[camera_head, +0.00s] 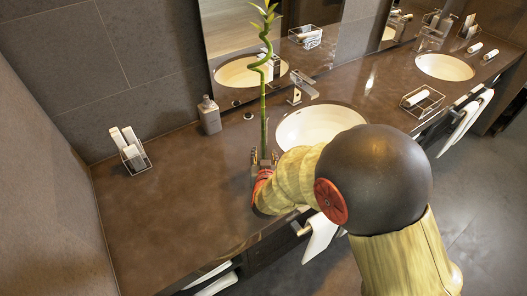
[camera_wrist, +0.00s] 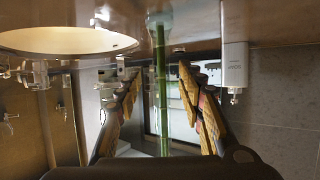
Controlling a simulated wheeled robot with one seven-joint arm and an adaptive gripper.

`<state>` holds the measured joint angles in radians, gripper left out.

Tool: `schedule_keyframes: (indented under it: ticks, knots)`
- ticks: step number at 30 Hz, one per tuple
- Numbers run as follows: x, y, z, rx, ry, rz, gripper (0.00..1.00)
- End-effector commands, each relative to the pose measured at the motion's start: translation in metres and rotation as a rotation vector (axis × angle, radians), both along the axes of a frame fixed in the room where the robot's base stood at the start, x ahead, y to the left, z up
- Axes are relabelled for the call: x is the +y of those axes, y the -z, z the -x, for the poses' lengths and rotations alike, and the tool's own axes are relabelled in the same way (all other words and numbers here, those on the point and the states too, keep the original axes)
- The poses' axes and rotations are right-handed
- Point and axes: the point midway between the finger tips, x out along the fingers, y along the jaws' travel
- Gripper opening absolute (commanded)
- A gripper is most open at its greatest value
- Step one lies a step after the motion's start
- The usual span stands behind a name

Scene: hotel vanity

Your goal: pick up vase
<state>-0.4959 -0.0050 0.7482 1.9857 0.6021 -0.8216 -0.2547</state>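The vase holds a tall green bamboo stalk (camera_head: 264,100) with a curled, leafy top, standing on the brown counter near the round sink. In the wrist view, which is upside down, the clear vase (camera_wrist: 160,22) shows at the top with the green stalk (camera_wrist: 162,85) running down from it. My gripper (camera_head: 263,161) is low at the stalk in the head view and hides most of the vase. In the wrist view my gripper (camera_wrist: 159,73) is open, one finger on each side of the stalk, with gaps visible. I cannot tell whether either finger touches the vase.
A grey bottle (camera_head: 209,115) stands left of the vase, and a wire holder with white rolls (camera_head: 132,150) is farther left. The sink (camera_head: 318,124) and faucet (camera_head: 299,88) are to the right. The mirror (camera_head: 285,50) is behind. The left front counter is clear.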

Motion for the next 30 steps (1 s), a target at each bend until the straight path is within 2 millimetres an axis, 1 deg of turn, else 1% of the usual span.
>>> schedule_keyframes:
  ticks: [8, 12, 15, 21, 30]
  knots:
    - [0.002, 0.022, -0.03, 0.001, 0.001, -0.001, 0.39]
    - [0.004, 0.026, -0.045, 0.0, -0.001, -0.001, 0.39]
    - [0.004, 0.027, -0.048, 0.002, -0.001, 0.0, 0.39]
    - [0.004, 0.026, -0.048, 0.001, -0.002, -0.001, 0.39]
    - [0.004, 0.026, -0.048, 0.001, -0.001, -0.002, 0.22]
